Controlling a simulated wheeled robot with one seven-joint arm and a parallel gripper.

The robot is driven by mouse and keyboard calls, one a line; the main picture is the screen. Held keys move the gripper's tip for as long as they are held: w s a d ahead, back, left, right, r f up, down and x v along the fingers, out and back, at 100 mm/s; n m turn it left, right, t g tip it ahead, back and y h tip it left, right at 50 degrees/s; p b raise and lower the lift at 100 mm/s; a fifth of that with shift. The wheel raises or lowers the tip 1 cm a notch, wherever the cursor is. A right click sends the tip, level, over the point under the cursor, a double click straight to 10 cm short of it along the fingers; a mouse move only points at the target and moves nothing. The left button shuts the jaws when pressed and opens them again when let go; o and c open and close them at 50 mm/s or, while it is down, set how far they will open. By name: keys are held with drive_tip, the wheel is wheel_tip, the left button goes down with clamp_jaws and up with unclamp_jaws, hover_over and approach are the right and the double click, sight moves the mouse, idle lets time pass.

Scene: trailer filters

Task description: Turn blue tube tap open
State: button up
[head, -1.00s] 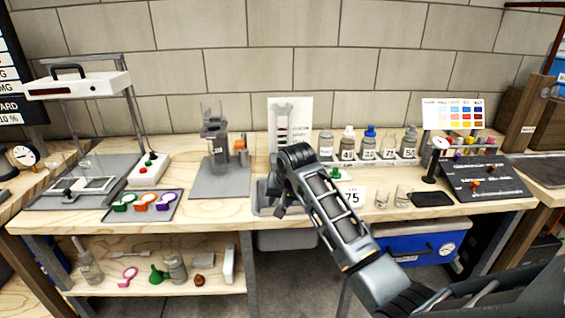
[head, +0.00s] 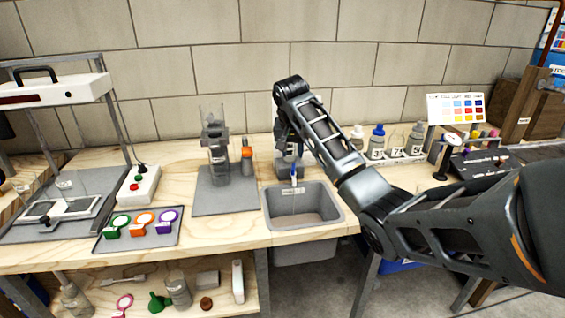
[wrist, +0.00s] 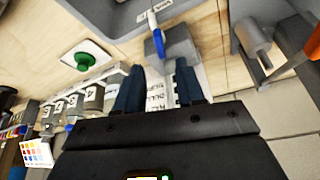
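The blue tap (head: 294,179) is a small blue lever at the back rim of the grey sink (head: 337,218). In the wrist view the blue tap (wrist: 158,43) sits on a white tube beside a grey block (wrist: 182,52). It lies just beyond the fingertips, roughly between them. I cannot tell whether a finger touches the tap.
A clear cylinder on a grey stand (head: 222,191) and an orange-topped item (head: 247,152) stand left of the sink. Several bottles (head: 377,143) stand to the right, partly behind my arm. A green button (wrist: 84,60) shows in the wrist view.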

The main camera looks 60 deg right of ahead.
sight(293, 167)
drive_tip(key=x, duration=0.7)
drive_tip(key=shift+f, duration=0.25)
drive_tip(key=shift+c, duration=0.2)
clamp_jaws()
